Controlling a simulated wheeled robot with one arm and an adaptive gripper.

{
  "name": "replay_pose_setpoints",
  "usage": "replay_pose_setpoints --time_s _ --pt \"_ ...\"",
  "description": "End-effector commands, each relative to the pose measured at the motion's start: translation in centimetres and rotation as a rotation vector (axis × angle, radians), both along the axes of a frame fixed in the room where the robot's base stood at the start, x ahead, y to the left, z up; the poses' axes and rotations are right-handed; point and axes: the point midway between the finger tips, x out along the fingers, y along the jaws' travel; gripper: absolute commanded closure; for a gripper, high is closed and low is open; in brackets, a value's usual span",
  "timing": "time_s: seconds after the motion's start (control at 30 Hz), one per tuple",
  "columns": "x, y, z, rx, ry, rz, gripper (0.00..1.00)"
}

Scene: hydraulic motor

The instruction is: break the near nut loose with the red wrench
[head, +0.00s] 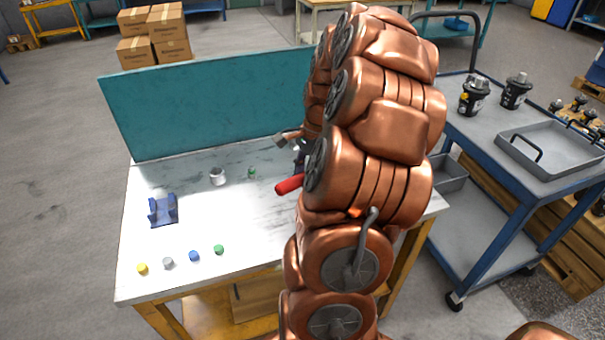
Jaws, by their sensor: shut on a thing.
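The red handle (289,185) of the wrench sticks out to the left of my arm, above the white workbench. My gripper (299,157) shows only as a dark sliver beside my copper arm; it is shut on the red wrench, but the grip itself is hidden. A grey metal piece (287,138) juts out just above and behind the handle; I cannot tell whether it is the wrench's head. The near nut and whatever it sits on cannot be made out, with my arm covering the right part of the bench.
The workbench (240,226) holds a blue cradle (163,210), a white cup-like part (217,176), a small green part (252,172) and several coloured caps (194,256) near the front edge. A teal panel (205,103) stands behind. A blue cart (480,165) with black motors (474,97) stands right.

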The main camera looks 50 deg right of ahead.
Motion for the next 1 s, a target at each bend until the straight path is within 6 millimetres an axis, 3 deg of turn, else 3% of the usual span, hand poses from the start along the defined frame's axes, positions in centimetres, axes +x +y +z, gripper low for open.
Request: replay_pose_setpoints --time_s 1.0 --pt "-0.8 0.08 -0.41 0.0 0.007 0.048 1.0"
